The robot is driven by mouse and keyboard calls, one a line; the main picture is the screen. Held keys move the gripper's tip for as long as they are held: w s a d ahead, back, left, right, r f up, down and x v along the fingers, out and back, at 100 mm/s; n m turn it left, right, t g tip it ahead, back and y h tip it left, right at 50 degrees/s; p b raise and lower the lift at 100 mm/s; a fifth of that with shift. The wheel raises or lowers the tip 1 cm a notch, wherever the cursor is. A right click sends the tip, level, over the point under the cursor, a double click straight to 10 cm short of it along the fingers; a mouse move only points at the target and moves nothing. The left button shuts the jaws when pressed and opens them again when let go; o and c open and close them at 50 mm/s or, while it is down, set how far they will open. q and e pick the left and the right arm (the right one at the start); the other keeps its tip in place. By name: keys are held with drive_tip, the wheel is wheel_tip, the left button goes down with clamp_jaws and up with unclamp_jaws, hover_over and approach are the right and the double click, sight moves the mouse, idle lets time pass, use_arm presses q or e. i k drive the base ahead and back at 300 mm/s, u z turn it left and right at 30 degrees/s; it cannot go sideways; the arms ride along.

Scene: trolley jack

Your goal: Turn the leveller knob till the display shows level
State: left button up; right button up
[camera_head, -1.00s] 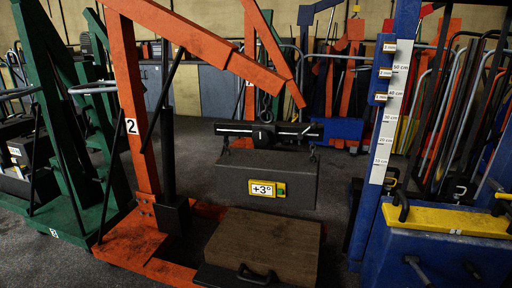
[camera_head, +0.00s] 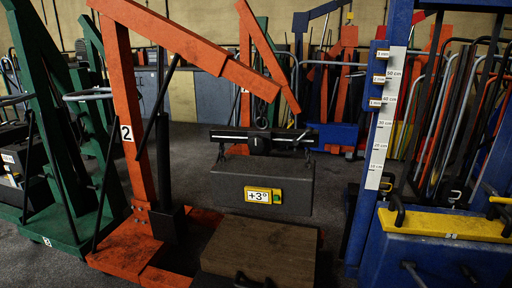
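A dark grey block (camera_head: 230,180) hangs from the orange crane (camera_head: 180,40) numbered 2, under a black leveller bar (camera_head: 228,138). A round dark part with a pale mark, which looks like the knob (camera_head: 260,144), sits in the middle of the bar. The yellow-framed display (camera_head: 263,196) on the block's front reads +3°. The block hangs above a brown slab (camera_head: 255,248) and is apart from it. Neither of my grippers is in view.
A blue frame (camera_head: 373,190) with a centimetre scale (camera_head: 386,125) and a yellow-topped bench (camera_head: 440,224) stand at the right. Green cranes (camera_head: 45,130) stand at the left. Dark floor (camera_head: 340,185) lies open between the hanging block and the blue frame.

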sight(257, 144)
drive_tip(key=z, duration=0.2)
drive_tip(key=k, duration=0.3)
drive_tip(key=u, duration=1.1)
drive_tip(key=i, duration=1)
